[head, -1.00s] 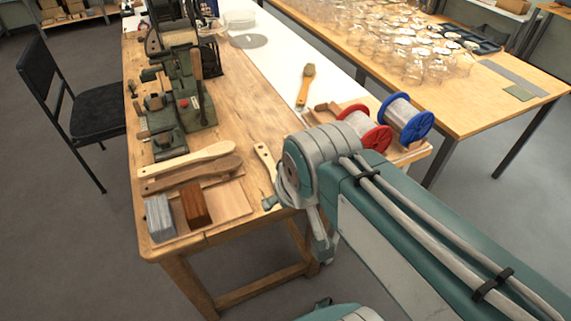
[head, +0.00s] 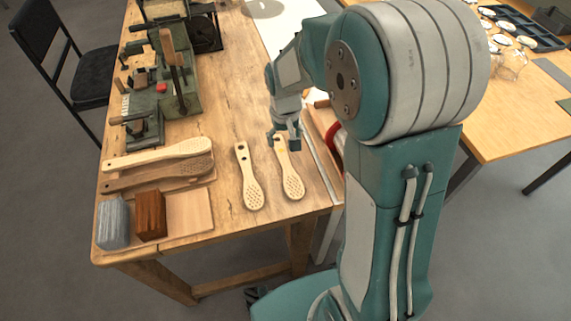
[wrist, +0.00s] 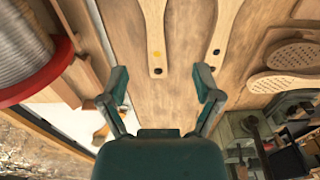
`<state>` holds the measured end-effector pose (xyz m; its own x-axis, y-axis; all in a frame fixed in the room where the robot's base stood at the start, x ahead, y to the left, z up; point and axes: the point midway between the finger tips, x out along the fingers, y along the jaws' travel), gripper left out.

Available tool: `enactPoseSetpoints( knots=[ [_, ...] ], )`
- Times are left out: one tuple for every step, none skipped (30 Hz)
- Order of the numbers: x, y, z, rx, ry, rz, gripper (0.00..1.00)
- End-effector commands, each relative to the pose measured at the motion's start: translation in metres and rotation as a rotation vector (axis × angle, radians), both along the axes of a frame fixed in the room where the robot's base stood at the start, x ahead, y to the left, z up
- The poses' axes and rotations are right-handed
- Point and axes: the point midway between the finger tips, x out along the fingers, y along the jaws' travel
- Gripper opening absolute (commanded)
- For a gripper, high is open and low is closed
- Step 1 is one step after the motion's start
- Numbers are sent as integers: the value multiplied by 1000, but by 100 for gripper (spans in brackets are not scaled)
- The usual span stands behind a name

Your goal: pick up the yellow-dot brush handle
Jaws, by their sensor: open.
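The yellow-dot brush handle (wrist: 153,30) is pale wood, with a yellow dot near its narrow end in the wrist view. In the head view it is the right one of two pale perforated handles (head: 291,180), lying flat on the bench. A dark-dot handle (wrist: 223,28) lies beside it, on the left in the head view (head: 250,185). My gripper (wrist: 160,84) is open and empty, with the yellow-dot end ahead between its fingertips. In the head view my gripper (head: 287,138) is at that handle's far end and hides part of it. Finger height above the bench is unclear.
A red-rimmed wire spool (wrist: 28,50) stands close on the wrist view's left. More perforated handles (head: 160,165), a grey block (head: 112,222) and a brown block (head: 150,215) lie at left. Green bench tools (head: 170,85) stand behind. Bare wood lies around the two handles.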

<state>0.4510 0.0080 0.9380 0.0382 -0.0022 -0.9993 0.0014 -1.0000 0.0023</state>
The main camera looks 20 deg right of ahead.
Motion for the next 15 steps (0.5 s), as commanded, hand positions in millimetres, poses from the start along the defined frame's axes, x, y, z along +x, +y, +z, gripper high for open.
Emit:
enactPoseSetpoints(
  knots=[
    [4,-1,-11,1,17,-1,82],
    [6,-1,-16,1,24,-1,82],
    [8,-2,-20,2,30,-1,82],
    [9,-2,-23,2,34,-2,82],
    [10,-2,-25,2,37,-2,82],
    [11,-2,-28,2,39,-2,82],
    [11,-2,-31,2,41,-2,82],
    [11,-2,-34,2,42,-2,82],
    [11,-2,-40,2,43,-2,82],
    [11,-2,-44,3,44,-2,82],
    [11,-2,-49,3,44,-2,82],
    [10,-2,-57,2,45,-2,82],
    [10,-2,-62,2,45,-2,82],
    [11,-2,-67,2,45,-2,82],
    [11,-2,-72,2,45,-2,82]
  ],
)
